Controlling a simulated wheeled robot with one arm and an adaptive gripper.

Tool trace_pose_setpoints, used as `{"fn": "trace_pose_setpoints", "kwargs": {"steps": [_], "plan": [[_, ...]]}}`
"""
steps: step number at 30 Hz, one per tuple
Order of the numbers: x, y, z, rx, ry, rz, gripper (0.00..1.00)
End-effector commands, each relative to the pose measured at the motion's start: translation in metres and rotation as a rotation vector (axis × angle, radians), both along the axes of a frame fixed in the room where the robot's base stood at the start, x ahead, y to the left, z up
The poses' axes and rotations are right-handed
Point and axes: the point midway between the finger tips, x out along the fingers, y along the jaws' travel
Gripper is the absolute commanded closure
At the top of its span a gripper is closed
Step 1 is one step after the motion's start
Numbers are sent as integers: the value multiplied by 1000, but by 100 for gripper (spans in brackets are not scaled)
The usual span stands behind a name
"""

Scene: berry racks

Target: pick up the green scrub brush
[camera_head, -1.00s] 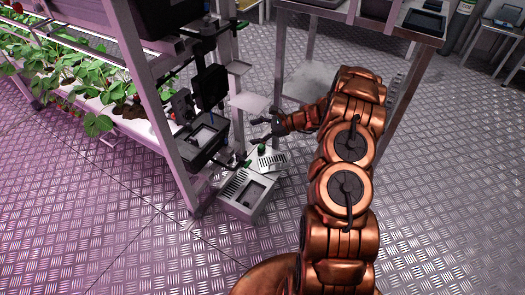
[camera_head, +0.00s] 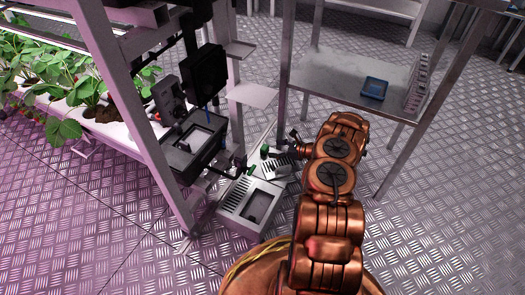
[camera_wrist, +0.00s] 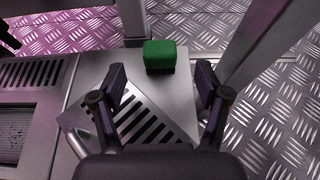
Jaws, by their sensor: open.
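The green scrub brush (camera_wrist: 160,54) is a small green block with a dark underside. In the wrist view it rests on a grey metal surface at the upper middle, ahead of and between my fingertips. In the head view it is a small green spot (camera_head: 264,151) beside a slotted metal plate. My gripper (camera_wrist: 162,80) is open and empty, with its two fingers apart and the brush just beyond them. In the head view my gripper (camera_head: 293,145) is small, just right of the brush, and partly hidden by my arm.
The slotted plate (camera_wrist: 151,124) lies tilted below my fingers. A grey vented box (camera_head: 252,203) stands on the floor to the left. A rack post (camera_wrist: 133,20) rises behind the brush. A metal table (camera_head: 340,75) holding a blue tray (camera_head: 374,88) stands behind. Floor at right is clear.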

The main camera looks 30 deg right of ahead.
Motion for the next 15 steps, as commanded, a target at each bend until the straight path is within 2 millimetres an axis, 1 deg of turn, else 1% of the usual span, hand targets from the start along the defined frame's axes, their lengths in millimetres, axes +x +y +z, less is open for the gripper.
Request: {"fn": "trace_pose_setpoints", "kwargs": {"steps": [1,5,15], "plan": [[4,2,-4,0,0,0,25],[10,5,-7,-1,0,-2,25],[41,27,-22,0,-2,3,25]]}}
